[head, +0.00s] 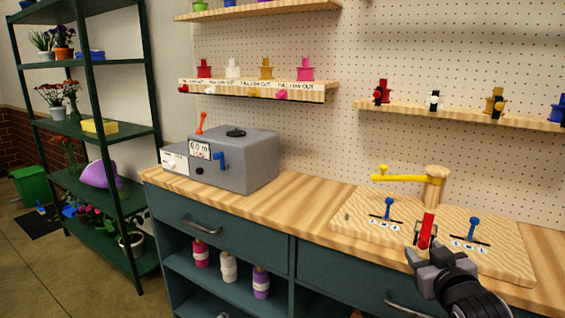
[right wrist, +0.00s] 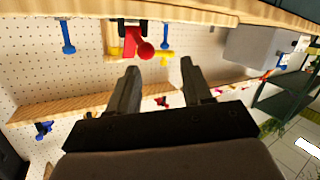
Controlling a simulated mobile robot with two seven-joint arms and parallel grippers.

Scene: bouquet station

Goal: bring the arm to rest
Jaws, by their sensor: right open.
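My right gripper (head: 426,254) reaches in from the lower right of the head view, near the front edge of the wooden board on the counter. In the right wrist view its two fingers (right wrist: 158,82) are apart with nothing between them. A red lever (head: 427,232) stands on the board just beyond the fingertips in the head view. The red lever (right wrist: 133,42) also shows in the right wrist view, ahead of the fingers; I cannot tell whether they touch it. My left gripper is in neither view.
The wooden board (head: 350,237) also carries two blue levers (head: 388,208) and a post with a yellow arm (head: 405,178). A grey machine (head: 248,160) stands at the counter's left. Shelves with coloured spools (head: 266,70) hang on the pegboard. Bare counter (head: 290,200) lies between machine and board.

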